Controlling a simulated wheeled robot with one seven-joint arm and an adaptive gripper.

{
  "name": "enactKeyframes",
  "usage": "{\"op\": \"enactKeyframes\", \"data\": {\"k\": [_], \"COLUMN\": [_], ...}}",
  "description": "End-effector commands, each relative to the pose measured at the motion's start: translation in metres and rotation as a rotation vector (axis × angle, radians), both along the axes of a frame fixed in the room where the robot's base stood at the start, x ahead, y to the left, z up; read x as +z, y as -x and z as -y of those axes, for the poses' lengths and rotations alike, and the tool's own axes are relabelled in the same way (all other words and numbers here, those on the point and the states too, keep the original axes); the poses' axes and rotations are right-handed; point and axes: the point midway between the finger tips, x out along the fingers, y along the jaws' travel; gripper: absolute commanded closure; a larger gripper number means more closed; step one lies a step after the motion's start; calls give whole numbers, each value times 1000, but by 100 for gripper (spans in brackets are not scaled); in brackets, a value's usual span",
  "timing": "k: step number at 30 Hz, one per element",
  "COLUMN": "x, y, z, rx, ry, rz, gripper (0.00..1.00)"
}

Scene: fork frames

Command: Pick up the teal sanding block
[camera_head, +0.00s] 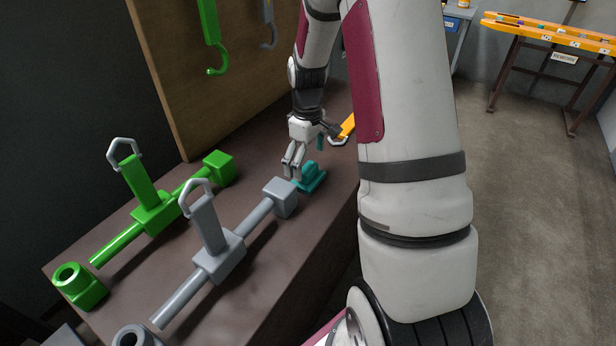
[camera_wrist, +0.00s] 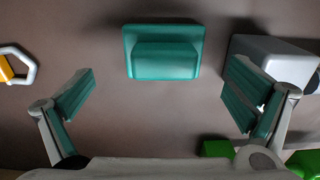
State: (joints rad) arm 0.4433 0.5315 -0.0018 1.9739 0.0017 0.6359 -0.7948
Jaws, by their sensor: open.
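The teal sanding block (camera_head: 311,177) lies on the brown bench top, beside the end of the grey clamp-like tool in the head view. It has a flat base with a raised grip. In the wrist view the block (camera_wrist: 164,52) is at the top centre, ahead of the fingers and between their lines. My gripper (camera_head: 291,168) is just left of the block in the head view, pointing down. In the wrist view my gripper (camera_wrist: 162,95) is open and empty, its teal-padded fingers wide apart. I cannot tell its exact height above the bench.
A grey tool (camera_head: 220,250) and a green tool (camera_head: 152,212) lie on the bench (camera_head: 270,245). The grey end block (camera_wrist: 270,60) is close right of the sanding block. An orange-handled item (camera_head: 347,126) lies behind. A wooden board (camera_head: 180,60) with hanging hooks stands at the back.

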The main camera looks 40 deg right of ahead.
Motion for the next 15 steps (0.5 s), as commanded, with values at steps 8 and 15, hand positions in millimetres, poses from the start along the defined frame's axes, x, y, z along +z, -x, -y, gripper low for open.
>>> {"op": "enactKeyframes", "data": {"k": [8, 15], "x": [-38, -44], "y": [6, 5], "z": [-3, -2], "rx": [0, -1], "ry": [-2, 0], "rz": [-3, 0], "gripper": [2, 2]}}
